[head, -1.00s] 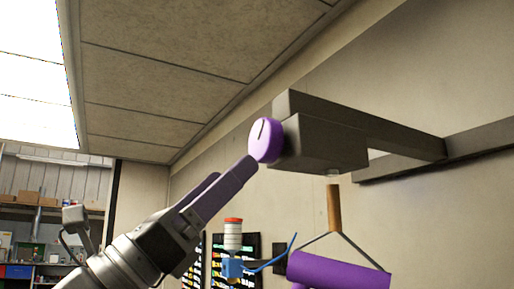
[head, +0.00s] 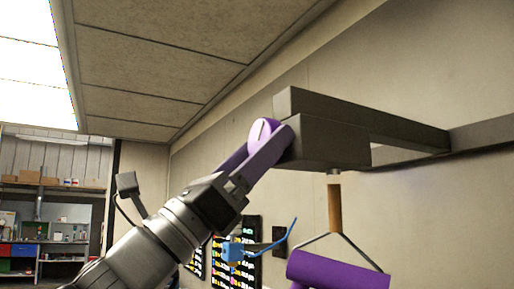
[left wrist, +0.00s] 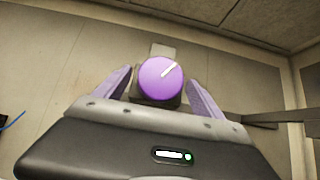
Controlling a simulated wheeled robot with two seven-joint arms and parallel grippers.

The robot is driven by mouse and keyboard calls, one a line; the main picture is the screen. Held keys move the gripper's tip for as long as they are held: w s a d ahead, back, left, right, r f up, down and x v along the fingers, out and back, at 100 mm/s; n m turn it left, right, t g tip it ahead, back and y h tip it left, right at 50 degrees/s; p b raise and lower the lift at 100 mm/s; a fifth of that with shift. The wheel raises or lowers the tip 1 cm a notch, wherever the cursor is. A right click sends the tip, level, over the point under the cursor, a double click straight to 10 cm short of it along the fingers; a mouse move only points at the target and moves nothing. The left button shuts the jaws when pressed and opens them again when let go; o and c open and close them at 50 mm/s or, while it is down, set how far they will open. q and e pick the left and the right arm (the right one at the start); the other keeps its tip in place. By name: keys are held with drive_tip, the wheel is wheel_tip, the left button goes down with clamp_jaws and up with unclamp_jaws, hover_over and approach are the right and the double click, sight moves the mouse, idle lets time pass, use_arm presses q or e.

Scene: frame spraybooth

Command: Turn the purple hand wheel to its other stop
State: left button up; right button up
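The purple hand wheel (head: 263,131) is a round knob with a line mark on its face, on the end of a grey box under a beam. My left gripper (head: 262,146) has its fingers up at the wheel, and one finger covers part of it. In the left wrist view the wheel (left wrist: 161,78) sits between the two fingers, with a gap on each side. Its pale mark points to the upper right there. The left gripper is open around the wheel. My right gripper is not in view.
The grey box (head: 325,143) hangs from a beam (head: 360,118) that runs to a wall rail. A blue fitting (head: 233,252) is at lower middle. Shelves stand far left.

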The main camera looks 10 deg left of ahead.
use_arm(q)
drive_tip(key=c, duration=1.2)
drive_tip(key=shift+m+g+h, duration=0.5)
drive_tip(key=shift+m+g, duration=0.2)
drive_tip(key=shift+m, duration=0.2)
drive_tip(key=m+g+p, duration=0.1)
drive_tip(key=m+g, duration=0.2)
drive_tip(key=m+g+h+p, duration=0.1)
drive_tip(key=m+g, duration=0.2)
drive_tip(key=m, duration=0.1)
drive_tip(key=m+g+h, duration=0.1)
drive_tip(key=m+g, duration=0.3)
drive_tip(key=shift+w+a+r+p, duration=0.2)
drive_tip(key=shift+w+p, duration=0.15)
drive_tip(key=shift+p, duration=0.05)
drive_tip(key=shift+m+g+p, duration=0.4)
drive_tip(key=shift+m+g, duration=0.5)
drive_tip(key=shift+m, duration=0.1)
drive_tip(key=shift+f, duration=0.1)
